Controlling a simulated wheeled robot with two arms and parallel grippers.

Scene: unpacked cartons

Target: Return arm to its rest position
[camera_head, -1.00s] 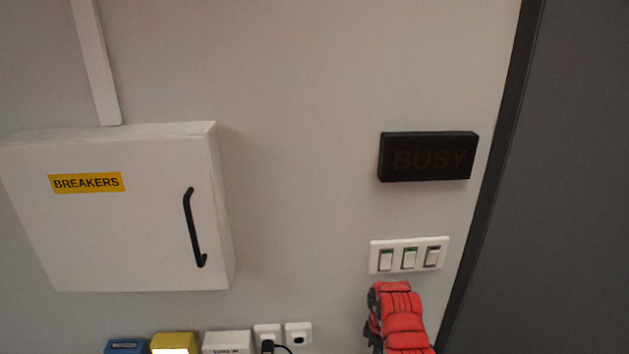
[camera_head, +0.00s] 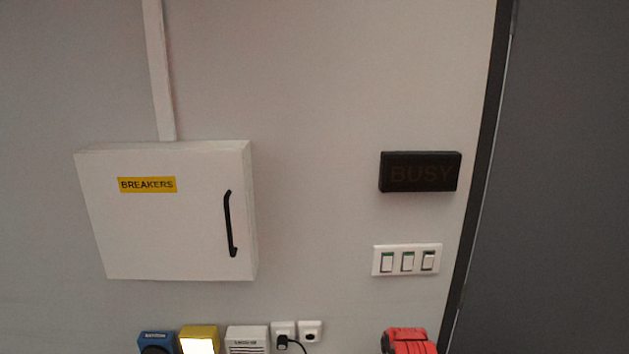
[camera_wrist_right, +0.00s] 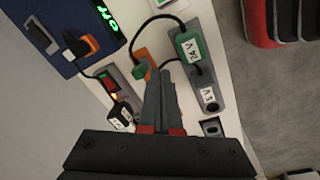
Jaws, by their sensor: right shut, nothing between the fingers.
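My right arm (camera_head: 408,342) shows in the head view only as a red segment at the bottom edge, right of centre, below the light switches. Its gripper is outside that view. In the right wrist view my right gripper (camera_wrist_right: 158,82) is shut and empty. Its dark fingers lie together in front of a panel with plugs and cables, and they hide part of it. I cannot tell how far they are from the panel. My left gripper is in neither view.
A white breaker box (camera_head: 180,230) and a dark BUSY sign (camera_head: 420,172) are on the wall. A three-switch plate (camera_head: 407,260) is below the sign. The wrist view shows a labelled green plug (camera_wrist_right: 190,47) and a blue unit (camera_wrist_right: 62,35).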

